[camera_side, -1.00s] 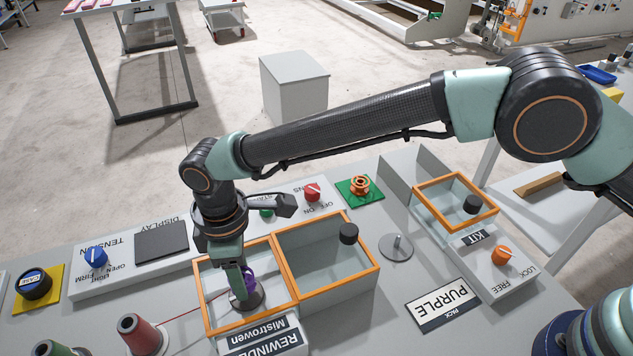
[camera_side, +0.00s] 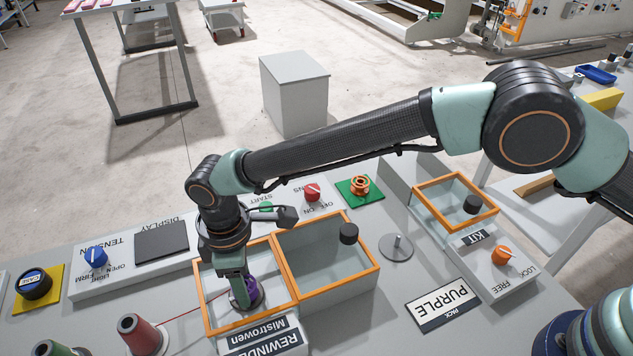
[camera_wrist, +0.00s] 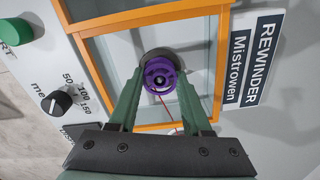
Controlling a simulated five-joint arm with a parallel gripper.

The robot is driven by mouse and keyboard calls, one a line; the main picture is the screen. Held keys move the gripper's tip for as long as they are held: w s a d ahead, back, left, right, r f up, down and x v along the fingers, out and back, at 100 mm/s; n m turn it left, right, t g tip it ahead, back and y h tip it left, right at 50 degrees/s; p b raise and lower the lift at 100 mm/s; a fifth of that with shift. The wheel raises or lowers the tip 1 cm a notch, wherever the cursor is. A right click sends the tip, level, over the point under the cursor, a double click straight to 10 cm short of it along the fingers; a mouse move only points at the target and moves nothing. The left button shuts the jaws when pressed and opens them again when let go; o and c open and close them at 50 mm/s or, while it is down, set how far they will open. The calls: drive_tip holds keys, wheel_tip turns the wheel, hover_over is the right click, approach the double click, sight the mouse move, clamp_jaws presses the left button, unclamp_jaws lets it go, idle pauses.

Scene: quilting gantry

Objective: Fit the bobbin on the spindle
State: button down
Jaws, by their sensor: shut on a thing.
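The purple bobbin (camera_side: 245,293) is inside the left orange-framed bay of the rewinder (camera_side: 208,313). My gripper (camera_wrist: 160,82) points down into this bay and is shut on the bobbin, which also shows between its fingers in the wrist view (camera_wrist: 160,73). A dark grey round disc (camera_wrist: 157,54) shows just behind the bobbin's rim. A small bright spot shows in the bobbin's dark centre hole; I cannot tell how far the bobbin is down on the spindle, which is hidden by it.
Orange frame bars (camera_side: 288,285) surround the bay, close to my gripper. To the right are a lidded bay with a black knob (camera_side: 348,234), a grey disc with a peg (camera_side: 397,247) and the KIT box (camera_side: 455,200). An orange bobbin (camera_side: 359,186) sits on a green pad. A red thread (camera_side: 180,315) enters the bay.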

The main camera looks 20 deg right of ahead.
drive_tip(key=shift+f, duration=0.15)
drive_tip(key=shift+c, duration=1.3)
unclamp_jaws()
wheel_tip(320, 180, up, 12)
drive_tip(key=shift+d, duration=0.1)
